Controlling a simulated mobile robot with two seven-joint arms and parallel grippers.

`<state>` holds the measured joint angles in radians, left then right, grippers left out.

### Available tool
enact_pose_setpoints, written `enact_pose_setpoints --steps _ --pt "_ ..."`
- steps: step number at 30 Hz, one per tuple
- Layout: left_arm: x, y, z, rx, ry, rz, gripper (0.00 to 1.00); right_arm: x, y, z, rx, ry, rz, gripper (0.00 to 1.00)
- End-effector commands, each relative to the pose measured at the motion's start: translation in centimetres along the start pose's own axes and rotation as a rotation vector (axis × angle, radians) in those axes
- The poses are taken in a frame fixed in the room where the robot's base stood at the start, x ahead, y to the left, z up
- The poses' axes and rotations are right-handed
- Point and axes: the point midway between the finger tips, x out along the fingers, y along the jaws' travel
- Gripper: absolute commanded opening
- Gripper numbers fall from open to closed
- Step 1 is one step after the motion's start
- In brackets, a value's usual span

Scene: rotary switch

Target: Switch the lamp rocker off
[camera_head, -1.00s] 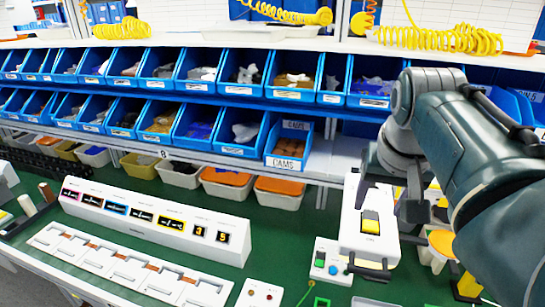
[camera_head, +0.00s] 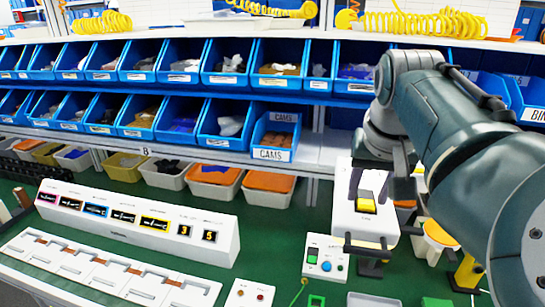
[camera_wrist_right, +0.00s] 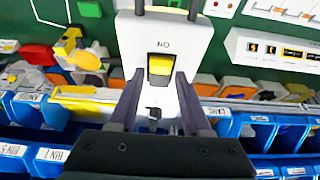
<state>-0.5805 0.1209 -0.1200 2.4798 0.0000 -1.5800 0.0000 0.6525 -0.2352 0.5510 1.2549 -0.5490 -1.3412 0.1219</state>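The lamp rocker (camera_head: 366,201) is a yellow switch in a dark frame on the sloped top of a white box. It also shows in the right wrist view (camera_wrist_right: 160,66), with a label that reads upside down as "ON". My right gripper (camera_head: 369,187) is at the box's far side, close to the rocker. In the right wrist view my right gripper (camera_wrist_right: 158,80) has its two dark fingers apart, empty, one on each side of the rocker's near end. I cannot tell whether they touch the box. My left gripper is in neither view.
A small white panel (camera_head: 326,262) with green and blue buttons stands left of the box. A long white display console (camera_head: 135,220) lies further left. Blue bins (camera_head: 275,135) fill the shelves behind. A yellow-topped stand (camera_head: 438,235) is right of the box.

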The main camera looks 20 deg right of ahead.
Motion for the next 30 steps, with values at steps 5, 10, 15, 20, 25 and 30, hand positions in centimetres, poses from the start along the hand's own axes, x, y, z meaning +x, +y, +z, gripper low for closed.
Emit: enact_pose_setpoints --steps 5,10,15,20,25,30 --pt "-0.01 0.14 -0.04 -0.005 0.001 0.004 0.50 0.01 0.00 0.01 0.000 0.000 0.000 0.27" --pt "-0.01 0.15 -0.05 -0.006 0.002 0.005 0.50 0.02 0.00 0.02 0.000 0.000 0.000 0.08" --pt "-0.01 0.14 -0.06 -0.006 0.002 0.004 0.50 0.02 0.00 0.02 0.000 0.000 0.000 0.00" --pt "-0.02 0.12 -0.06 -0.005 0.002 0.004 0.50 0.02 0.00 0.00 0.000 -0.002 0.000 0.00" --pt "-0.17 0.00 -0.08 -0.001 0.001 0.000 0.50 0.01 0.01 -0.41 -0.001 -0.056 0.001 0.00" --pt "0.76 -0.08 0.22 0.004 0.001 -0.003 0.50 0.45 0.02 -0.68 -0.001 -0.169 0.001 0.00"
